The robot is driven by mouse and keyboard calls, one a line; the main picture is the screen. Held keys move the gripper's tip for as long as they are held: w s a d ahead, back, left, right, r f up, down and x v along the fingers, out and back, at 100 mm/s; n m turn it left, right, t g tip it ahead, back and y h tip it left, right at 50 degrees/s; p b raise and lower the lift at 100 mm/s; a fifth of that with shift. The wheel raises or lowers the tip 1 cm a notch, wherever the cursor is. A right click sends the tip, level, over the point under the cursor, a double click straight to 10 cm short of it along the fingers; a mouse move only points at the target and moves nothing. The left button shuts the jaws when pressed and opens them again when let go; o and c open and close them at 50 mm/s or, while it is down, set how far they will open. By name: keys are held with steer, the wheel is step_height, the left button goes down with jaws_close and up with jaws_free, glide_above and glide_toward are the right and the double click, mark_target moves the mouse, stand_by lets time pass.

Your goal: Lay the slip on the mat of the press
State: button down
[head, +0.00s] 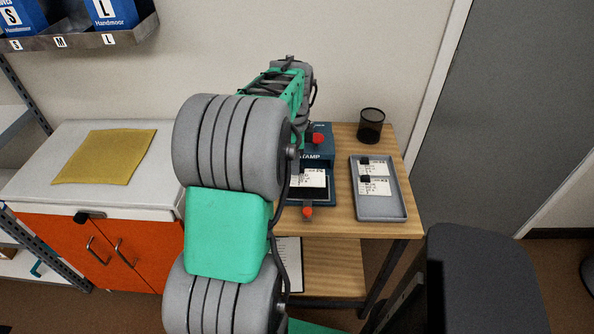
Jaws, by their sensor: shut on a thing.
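The blue press (323,148), marked "STAMP", stands on the wooden bench, partly hidden by my arm. It has a red knob high at its right and a red-tipped part at the front. A white printed slip (312,181) shows at the dark mat area of the press. Its left part is behind my arm, and I cannot tell whether it rests on the mat or is held just above it. My arm reaches over the press, and its thick grey joints hide my gripper's fingers.
A grey tray (393,213) with further white slips, which have black tabs, lies right of the press. A black mesh cup (370,125) stands behind it. A yellow cloth (105,157) lies on the white cabinet at left. A dark chair (485,285) stands at front right.

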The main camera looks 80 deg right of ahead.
steer(key=shift+s+d+f, duration=0.1)
steer(key=shift+d+f, duration=0.05)
steer(key=shift+f, duration=0.85)
steer(key=shift+s+d+f, duration=0.1)
steer(key=shift+d+f, duration=0.05)
steer(key=shift+f, duration=0.8)
steer(key=shift+f, duration=0.2)
steer(key=c, duration=1.4)
jaws_free()
steer(key=shift+c, duration=0.2)
